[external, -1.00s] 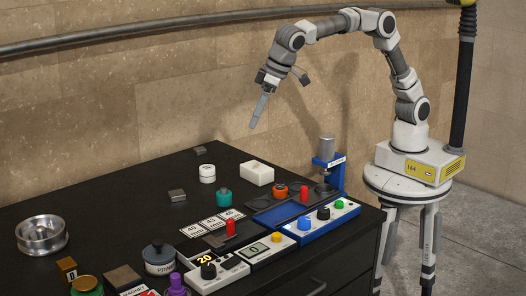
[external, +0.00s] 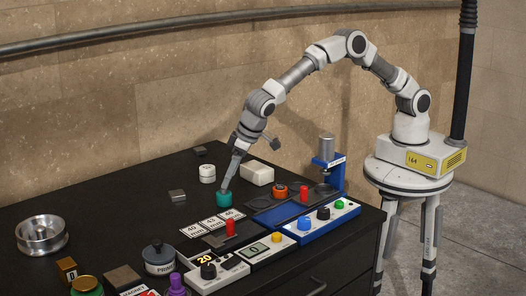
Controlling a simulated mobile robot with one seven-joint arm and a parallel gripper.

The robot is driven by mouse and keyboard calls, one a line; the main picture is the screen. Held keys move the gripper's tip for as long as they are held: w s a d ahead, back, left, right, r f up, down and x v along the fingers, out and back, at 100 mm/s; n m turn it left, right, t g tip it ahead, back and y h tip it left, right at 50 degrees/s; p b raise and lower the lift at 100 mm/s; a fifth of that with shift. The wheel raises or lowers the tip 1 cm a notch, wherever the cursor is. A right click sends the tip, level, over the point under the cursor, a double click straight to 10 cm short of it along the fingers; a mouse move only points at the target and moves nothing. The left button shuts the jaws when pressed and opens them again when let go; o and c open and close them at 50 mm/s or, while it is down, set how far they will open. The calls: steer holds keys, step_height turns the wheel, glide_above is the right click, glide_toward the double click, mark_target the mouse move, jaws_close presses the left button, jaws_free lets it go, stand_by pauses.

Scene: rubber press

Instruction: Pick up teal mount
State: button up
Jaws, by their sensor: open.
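The teal mount (external: 224,200) is a short teal cylinder standing on the black table, behind the row of white number cards. My gripper (external: 227,186) points down at it, with its fingertips at the top of the mount. The fingers hide part of the mount's top. The jaws are open; I cannot tell from this view whether the fingers touch the mount or straddle it.
A white round piece (external: 207,173) and a white block (external: 257,173) stand close behind the mount. An orange piece (external: 280,191) is to its right. White number cards (external: 213,222) lie in front. A blue press (external: 327,170) stands at the right.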

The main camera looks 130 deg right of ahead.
mark_target(224, 193)
steer(key=shift+a+p+x, duration=0.15)
steer(key=shift+p+x, duration=0.05)
steer(key=shift+x, duration=1.4)
steer(key=shift+a+p+x, duration=0.1)
steer(key=shift+p+x, duration=0.05)
steer(key=shift+x, duration=1.45)
steer(key=shift+w, duration=0.15)
steer(key=shift+c, duration=0.2)
jaws_close()
